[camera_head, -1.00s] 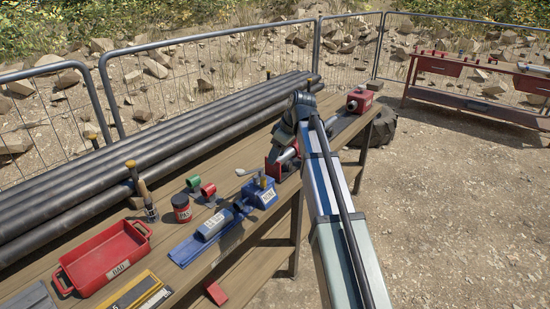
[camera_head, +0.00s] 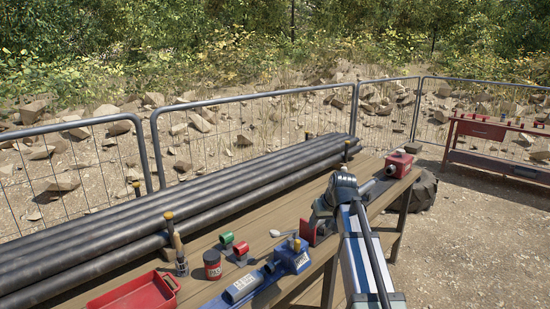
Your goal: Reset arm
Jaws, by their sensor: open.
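My arm reaches up from the bottom right of the head view to the workbench (camera_head: 252,206). My gripper (camera_head: 321,212) is at the arm's end, over the bench's right part, just above a red block-like holder (camera_head: 309,233). It is open, but its fingertips are small and partly hidden by the dark wrist, so I cannot tell whether they touch the holder. I see nothing held in it.
Black pipes (camera_head: 180,207) lie along the back of the bench. A mesh fence (camera_head: 255,130) runs behind. Open ground lies right.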

